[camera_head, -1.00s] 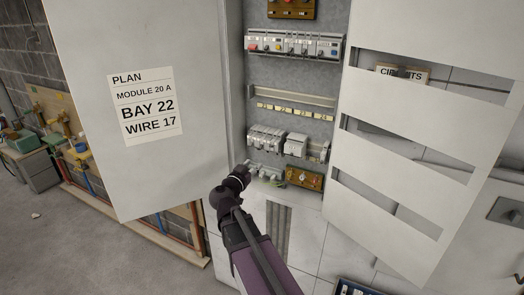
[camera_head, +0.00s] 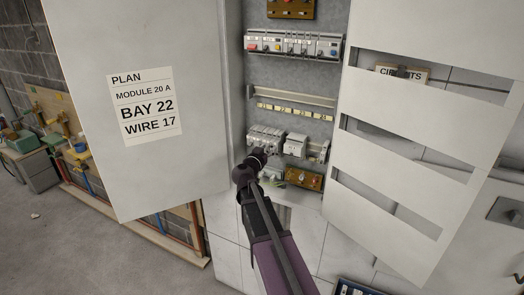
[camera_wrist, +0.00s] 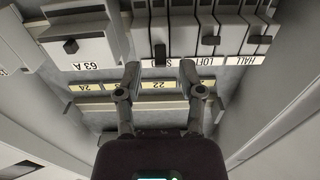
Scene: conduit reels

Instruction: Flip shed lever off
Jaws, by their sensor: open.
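In the wrist view, which looks upside down, the breaker labelled SHED (camera_wrist: 158,25) is between the 63 A and LOFT units. Its dark lever (camera_wrist: 160,52) sticks out close to its partly covered label. My gripper (camera_wrist: 161,72) is open and empty, with one fingertip on each side of the SHED label and lever. Whether a finger touches the lever cannot be told. In the head view my gripper (camera_head: 259,153) is in front of the breaker row's lower edge and hides part of it.
The LOFT lever (camera_wrist: 211,40) and HALL lever (camera_wrist: 260,39) are close beside. The larger 63 A unit (camera_wrist: 82,35) is on the other side. A cabinet door with a plan note (camera_head: 149,106) is at left; a slotted panel (camera_head: 420,135) is at right.

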